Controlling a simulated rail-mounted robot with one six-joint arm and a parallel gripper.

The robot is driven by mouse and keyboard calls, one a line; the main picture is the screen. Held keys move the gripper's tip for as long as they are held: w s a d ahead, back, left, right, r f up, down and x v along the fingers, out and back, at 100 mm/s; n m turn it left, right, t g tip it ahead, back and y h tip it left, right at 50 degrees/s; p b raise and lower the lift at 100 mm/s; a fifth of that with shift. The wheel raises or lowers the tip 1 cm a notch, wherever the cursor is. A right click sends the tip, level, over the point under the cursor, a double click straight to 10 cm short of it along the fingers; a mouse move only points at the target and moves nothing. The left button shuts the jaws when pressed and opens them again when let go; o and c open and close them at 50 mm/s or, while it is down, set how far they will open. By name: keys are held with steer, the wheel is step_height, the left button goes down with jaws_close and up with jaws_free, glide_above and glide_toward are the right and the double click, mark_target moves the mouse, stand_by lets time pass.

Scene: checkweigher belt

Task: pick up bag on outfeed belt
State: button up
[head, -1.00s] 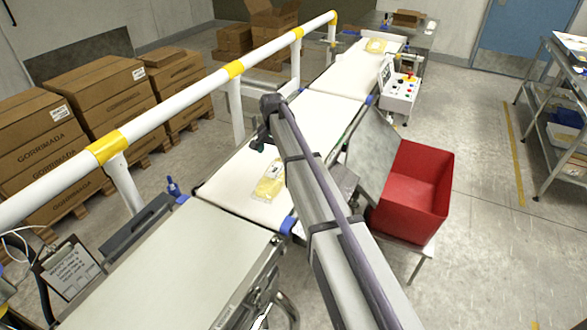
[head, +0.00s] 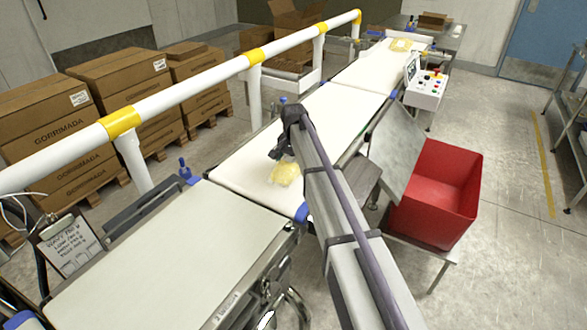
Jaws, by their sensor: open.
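A yellow bag (head: 285,174) lies on the white belt (head: 245,172) in the middle of the head view. My gripper (head: 279,153) is open and hangs over the bag's far end, pointing down. It hides that end of the bag, and its fingers are dark and small. I cannot tell whether they touch the bag.
A white guard rail (head: 190,88) with yellow bands runs along the belt's left side. A red bin (head: 440,185) and a tilted metal chute (head: 397,140) stand at right. A control box (head: 427,92) stands beyond. The near belt (head: 165,260) is empty.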

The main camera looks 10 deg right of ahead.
steer(key=c, duration=0.9)
steer(key=shift+r, duration=0.1)
step_height(320, 180, up, 10)
steer(key=p, duration=1)
steer(key=shift+r, duration=0.15)
steer(key=shift+f, duration=0.2)
